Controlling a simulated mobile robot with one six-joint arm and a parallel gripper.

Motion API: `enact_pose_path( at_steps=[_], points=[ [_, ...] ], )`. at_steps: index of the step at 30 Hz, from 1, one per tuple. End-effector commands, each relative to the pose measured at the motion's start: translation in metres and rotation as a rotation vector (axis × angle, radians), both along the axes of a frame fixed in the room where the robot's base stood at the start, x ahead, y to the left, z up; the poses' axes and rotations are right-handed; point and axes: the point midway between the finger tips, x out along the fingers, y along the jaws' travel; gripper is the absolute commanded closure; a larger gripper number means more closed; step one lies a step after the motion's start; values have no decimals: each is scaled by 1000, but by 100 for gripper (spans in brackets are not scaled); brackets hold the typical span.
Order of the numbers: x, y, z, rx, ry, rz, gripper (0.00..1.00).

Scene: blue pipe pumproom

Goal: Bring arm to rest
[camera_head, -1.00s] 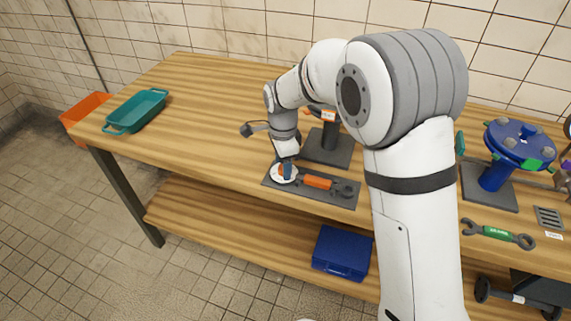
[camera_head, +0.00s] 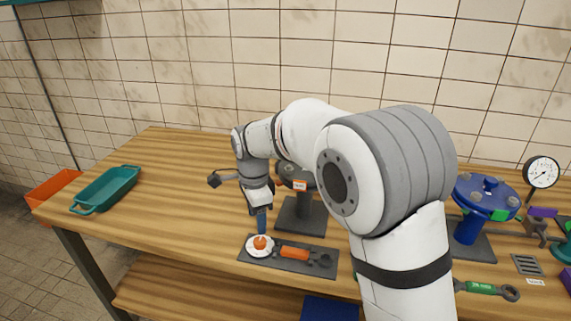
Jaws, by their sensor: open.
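My gripper (camera_head: 261,222) points down at the end of my bent white and grey arm. It is just above a small white round piece with an orange middle (camera_head: 260,246), on the left end of a dark grey tray (camera_head: 268,261). The gripper appears empty, and its fingertips are small in this view.
A teal tray (camera_head: 108,188) stands on the left of the wooden bench (camera_head: 165,160), with an orange bin (camera_head: 53,186) beyond. A dark stand (camera_head: 300,214) is close behind my gripper. A blue flange (camera_head: 486,194), gauge (camera_head: 542,172) and green wrench (camera_head: 482,288) are at right.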

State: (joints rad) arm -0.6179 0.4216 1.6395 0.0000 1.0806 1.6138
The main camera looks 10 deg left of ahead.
Motion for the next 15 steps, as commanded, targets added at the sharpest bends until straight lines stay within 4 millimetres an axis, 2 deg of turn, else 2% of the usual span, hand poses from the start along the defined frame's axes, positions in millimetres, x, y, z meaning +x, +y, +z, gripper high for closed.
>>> enact_pose_path(
  at_steps=[2,5,8,11,15],
  points=[
    [0,-3,2,1,-2,3,47],
    [-2,-30,14,8,-15,55,47],
    [-10,-74,32,17,-39,152,47],
    [-28,-125,48,20,-69,277,47],
    [-62,-190,61,9,-112,454,47]
  ],
)
